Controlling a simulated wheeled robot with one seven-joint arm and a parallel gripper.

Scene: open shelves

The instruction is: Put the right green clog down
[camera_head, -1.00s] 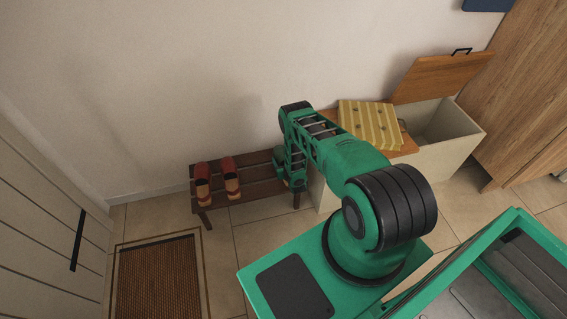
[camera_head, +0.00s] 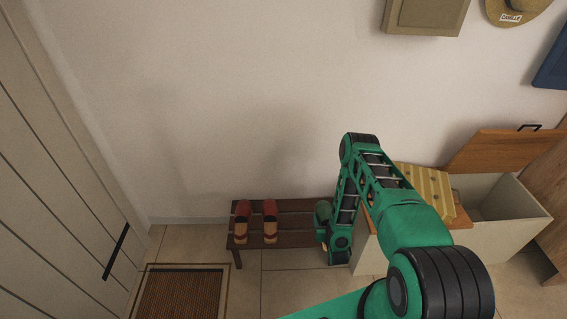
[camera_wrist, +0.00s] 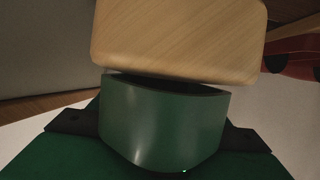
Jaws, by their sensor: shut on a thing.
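The right green clog fills the middle of the wrist view, with a glossy green upper (camera_wrist: 163,118) and a pale wooden sole (camera_wrist: 180,40). My gripper (camera_wrist: 160,138) is shut on it, with dark fingers at either side of the green upper. In the head view my arm's lower end (camera_head: 338,243) is at the right end of the dark slatted bench (camera_head: 290,238). A dull green rounded shape (camera_head: 322,211) shows beside it there; I cannot tell whether it is the held clog or another one. Contact between the held clog and the bench is hidden.
Two red clogs (camera_head: 241,222) with wooden soles stand at the bench's left. A white chest (camera_head: 510,235) with a raised wooden lid and a yellow striped cushion (camera_head: 428,186) is close on the right. A doormat (camera_head: 180,295) lies at front left.

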